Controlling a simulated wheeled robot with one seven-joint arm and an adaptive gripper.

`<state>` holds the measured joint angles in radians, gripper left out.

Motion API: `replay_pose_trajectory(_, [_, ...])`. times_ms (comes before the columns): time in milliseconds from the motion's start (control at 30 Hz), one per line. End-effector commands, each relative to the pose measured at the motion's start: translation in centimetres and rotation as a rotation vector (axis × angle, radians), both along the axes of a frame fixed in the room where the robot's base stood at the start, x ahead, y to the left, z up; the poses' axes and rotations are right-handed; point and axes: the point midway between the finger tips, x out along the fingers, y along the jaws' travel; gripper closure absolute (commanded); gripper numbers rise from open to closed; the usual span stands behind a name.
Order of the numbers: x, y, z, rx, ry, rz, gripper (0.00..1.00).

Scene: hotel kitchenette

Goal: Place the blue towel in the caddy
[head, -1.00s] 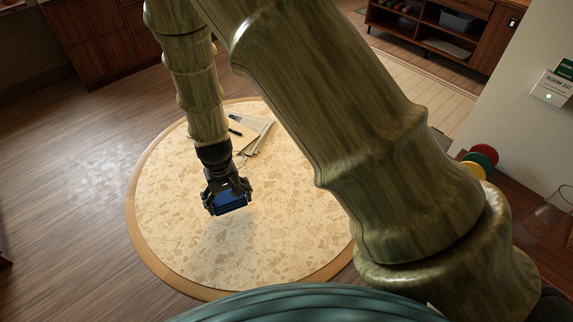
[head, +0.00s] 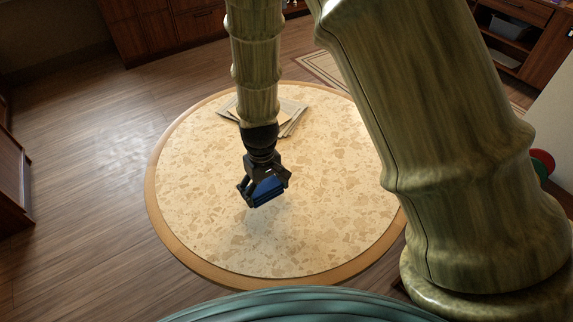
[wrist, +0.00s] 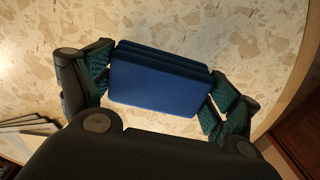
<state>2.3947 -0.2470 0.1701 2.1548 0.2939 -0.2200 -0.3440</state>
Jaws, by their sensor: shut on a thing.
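The blue towel (head: 264,190) is a folded, layered rectangular block. My gripper (head: 264,187) is shut on it and holds it above the round table. In the wrist view the towel (wrist: 160,82) sits between the two fingers (wrist: 160,88), with a finger pad at each short end. No caddy can be made out in either view now.
The round table (head: 190,200) has a speckled stone top and a wooden rim, mostly clear. Papers (head: 292,118) lie at its far side, partly behind my arm. Wooden cabinets (head: 180,25) stand at the back. A shelf unit (head: 515,35) stands at the back right. Wooden floor is open at left.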

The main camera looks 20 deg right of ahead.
Motion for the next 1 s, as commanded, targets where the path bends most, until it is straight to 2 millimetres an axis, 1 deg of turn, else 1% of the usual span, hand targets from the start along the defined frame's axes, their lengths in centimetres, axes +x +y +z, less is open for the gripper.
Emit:
replay_pose_trajectory(33, [0.8, -0.8, 0.1, 0.001, 0.0, -0.002, 0.37])
replay_pose_trajectory(400, [6.1, -6.1, -0.6, 0.0, -0.001, -0.002, 0.37])
replay_pose_trajectory(500, [7.4, -7.4, -0.8, 0.0, 0.0, -0.002, 0.37])
replay_pose_trajectory(600, [8.3, -8.2, -0.9, 0.0, -0.001, -0.002, 0.37])
replay_pose_trajectory(700, [8.8, -8.8, -1.1, 0.0, 0.001, -0.001, 0.37])
replay_pose_trajectory(867, [8.9, -8.9, -1.5, 0.0, 0.001, -0.001, 0.37])
replay_pose_trajectory(1000, [8.9, -8.9, -2.5, 0.0, 0.001, -0.002, 0.37])
